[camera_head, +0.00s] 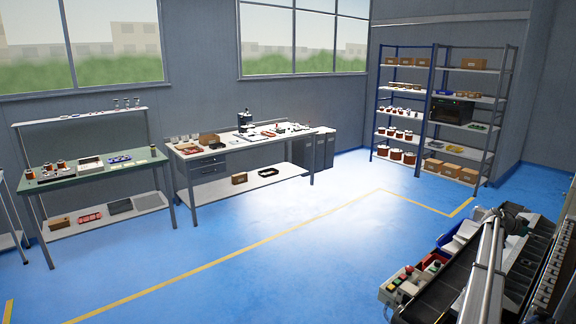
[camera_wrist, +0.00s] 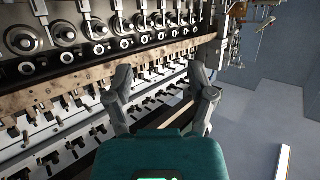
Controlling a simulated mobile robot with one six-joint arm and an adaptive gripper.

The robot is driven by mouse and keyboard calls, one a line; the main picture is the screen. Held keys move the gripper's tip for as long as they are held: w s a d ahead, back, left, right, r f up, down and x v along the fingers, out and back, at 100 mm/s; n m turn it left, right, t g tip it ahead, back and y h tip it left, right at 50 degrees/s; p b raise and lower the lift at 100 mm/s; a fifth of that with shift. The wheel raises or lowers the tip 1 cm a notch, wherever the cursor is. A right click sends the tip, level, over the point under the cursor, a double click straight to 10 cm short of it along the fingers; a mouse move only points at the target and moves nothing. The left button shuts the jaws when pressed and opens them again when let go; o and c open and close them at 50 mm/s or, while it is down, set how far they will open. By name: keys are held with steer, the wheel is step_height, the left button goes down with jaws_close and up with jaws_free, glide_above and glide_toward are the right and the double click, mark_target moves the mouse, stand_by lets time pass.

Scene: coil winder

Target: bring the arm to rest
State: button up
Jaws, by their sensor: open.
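My gripper (camera_wrist: 160,97) shows in the wrist view with its two grey fingers spread apart. It is open and nothing is between the fingers. Behind the fingers is the coil winder (camera_wrist: 85,85), with a row of round spindles along its top and a worn brown bar below them. I cannot tell how far the fingertips are from the machine. In the head view the coil winder (camera_head: 490,265) stands at the lower right, cut off by the picture edge. My gripper does not show in the head view.
A green-topped bench (camera_head: 110,171) and a white bench (camera_head: 230,147) stand along the back wall. Blue shelving (camera_head: 404,102) and grey shelving (camera_head: 470,105) hold spools and boxes. Dark bins (camera_head: 318,150) stand beside the white bench. The blue floor (camera_head: 290,245) between is clear.

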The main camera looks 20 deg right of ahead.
steer(key=w+a+f+n+t+y+b, duration=0.15)
steer(key=w+a+f+n, duration=0.35)
steer(key=a, duration=1.2)
steer(key=w+a+f+n+t+y+b, duration=0.1)
steer(key=w+a+f+t+y, duration=0.15)
steer(key=w+a, duration=0.9)
steer(key=w+a+f+n+t+y+b, duration=0.15)
steer(key=a+f+n, duration=0.3)
steer(key=a, duration=1.75)
steer(key=s+a+f+n+y+b, duration=0.1)
steer(key=s+a+f+n+y, duration=0.1)
steer(key=a, duration=1.4)
steer(key=s+a+f+n+y+b, duration=0.1)
steer(key=s+a+f+n+y, duration=0.2)
steer(key=a, duration=1.3)
steer(key=s+a+f+n+y+b, duration=0.2)
steer(key=s+a+n, duration=0.5)
steer(key=a, duration=1)
steer(key=s+f, duration=0.1)
steer(key=s, duration=0.1)
steer(key=shift+s+f, duration=0.35)
steer(key=shift+y, duration=0.25)
